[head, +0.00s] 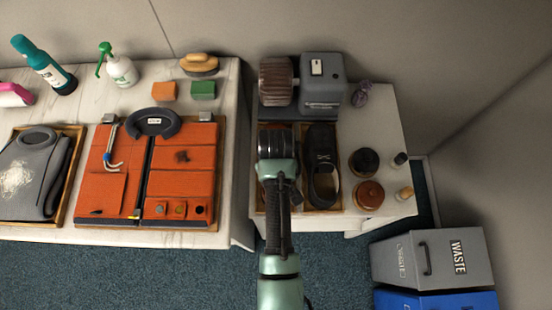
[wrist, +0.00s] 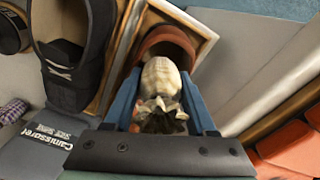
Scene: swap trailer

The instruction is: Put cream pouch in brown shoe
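The cream pouch (wrist: 161,78) is between the two blue fingers of my gripper (wrist: 160,88) in the wrist view; the fingers appear to press on its sides. Its dark gathered end points toward my palm. The brown shoe (wrist: 167,38) is directly beyond the pouch, with its reddish-brown rim showing around the pouch's far end. I cannot tell how deep the pouch sits in the shoe. In the head view my arm covers the pouch, most of the brown shoe and my fingertips.
A black shoe (head: 322,165) lies beside the brown shoe in the wooden tray (head: 340,196). A grey polishing machine (head: 322,88) stands behind. Two round tins, dark (head: 364,161) and brown (head: 369,194), and small bottles stand to the right. The orange tool case (head: 184,160) is left.

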